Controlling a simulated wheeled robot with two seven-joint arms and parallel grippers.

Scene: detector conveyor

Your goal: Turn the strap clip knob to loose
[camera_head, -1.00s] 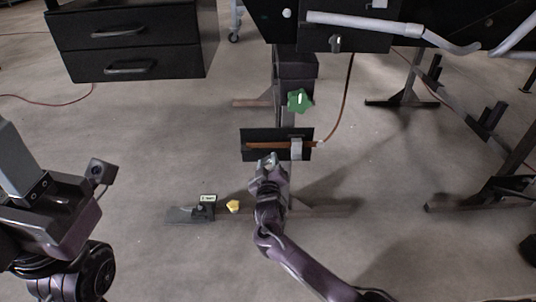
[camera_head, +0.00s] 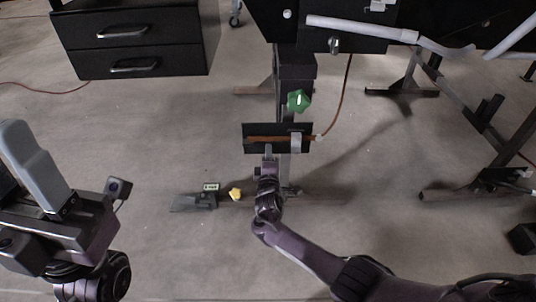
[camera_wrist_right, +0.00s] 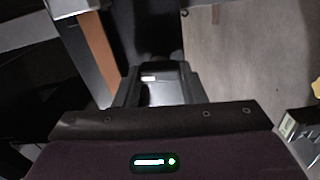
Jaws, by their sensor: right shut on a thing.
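A black panel (camera_head: 253,148) stands low on the grey post, with a brown strap (camera_head: 265,139) across it. A pale grey clip (camera_head: 296,142) sits over the strap, right of the panel's middle. My right gripper (camera_head: 268,154) is at the panel's lower edge, left of that clip. In the right wrist view my right gripper (camera_wrist_right: 157,85) is shut on a small grey part with a white mark (camera_wrist_right: 149,78); I cannot tell whether this is the knob. The strap (camera_wrist_right: 100,50) runs along the upper left there.
A yellow knob (camera_head: 235,194) and a small label (camera_head: 211,187) are by the floor bar at left. A black drawer unit (camera_head: 140,45) hangs at upper left; conveyor legs (camera_head: 480,130) stand at right.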

